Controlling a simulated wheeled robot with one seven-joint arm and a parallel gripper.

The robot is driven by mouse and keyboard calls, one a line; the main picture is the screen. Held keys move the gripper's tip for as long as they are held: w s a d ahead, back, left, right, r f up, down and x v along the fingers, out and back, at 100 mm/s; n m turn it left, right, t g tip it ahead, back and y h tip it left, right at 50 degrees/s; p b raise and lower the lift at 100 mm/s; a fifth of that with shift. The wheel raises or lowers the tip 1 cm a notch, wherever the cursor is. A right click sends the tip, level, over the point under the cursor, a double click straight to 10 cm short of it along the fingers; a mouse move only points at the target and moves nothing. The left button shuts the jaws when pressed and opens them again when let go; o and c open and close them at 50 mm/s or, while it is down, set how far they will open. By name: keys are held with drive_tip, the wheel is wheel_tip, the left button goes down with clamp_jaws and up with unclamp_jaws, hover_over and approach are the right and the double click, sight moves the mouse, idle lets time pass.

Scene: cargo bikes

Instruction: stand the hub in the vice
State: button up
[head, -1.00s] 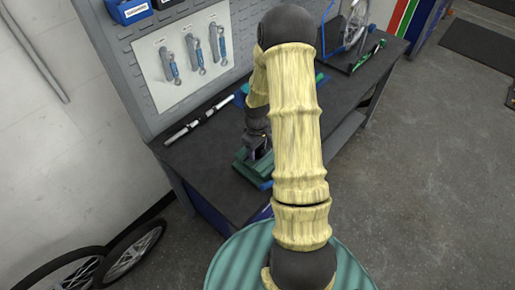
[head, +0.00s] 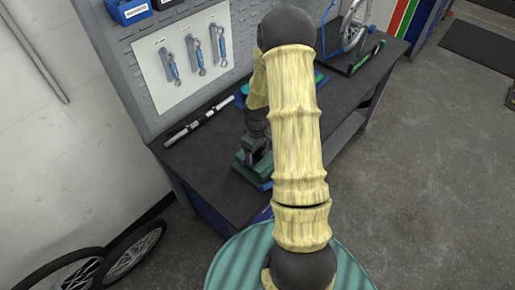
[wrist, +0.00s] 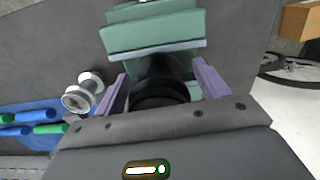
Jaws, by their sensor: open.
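The teal vice (head: 251,174) stands on the workbench, partly hidden by my arm in the head view; its jaws (wrist: 152,32) fill the top of the wrist view. My gripper (wrist: 158,88) is open at the vice, its purple fingers apart. A black cylindrical part (wrist: 161,94), which looks like a hub, is between the fingers with a gap on either side. It reaches up to the vice's jaw, but how it is seated there is hidden. A silver flanged hub (wrist: 83,93) is outside the fingers, at the left of the wrist view.
A blue tray (wrist: 45,140) with blue and green-handled tools lies left of my gripper in the wrist view. A pegboard with wrenches (head: 195,50) rises behind the bench. A silver bar (head: 198,124) lies along the back. The front left bench top is clear.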

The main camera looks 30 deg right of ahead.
drive_tip(key=shift+r, duration=0.1)
wheel_tip(320, 180, up, 17)
drive_tip(key=b, duration=0.2)
drive_tip(key=shift+b, duration=0.35)
drive_tip(key=shift+r, duration=0.1)
drive_tip(key=s+a+m+t, duration=0.2)
drive_tip(key=s+a+m, duration=0.2)
drive_tip(key=s+a, duration=0.8)
drive_tip(key=shift+s+a+f+m+t, duration=0.3)
drive_tip(key=shift+a, duration=0.4)
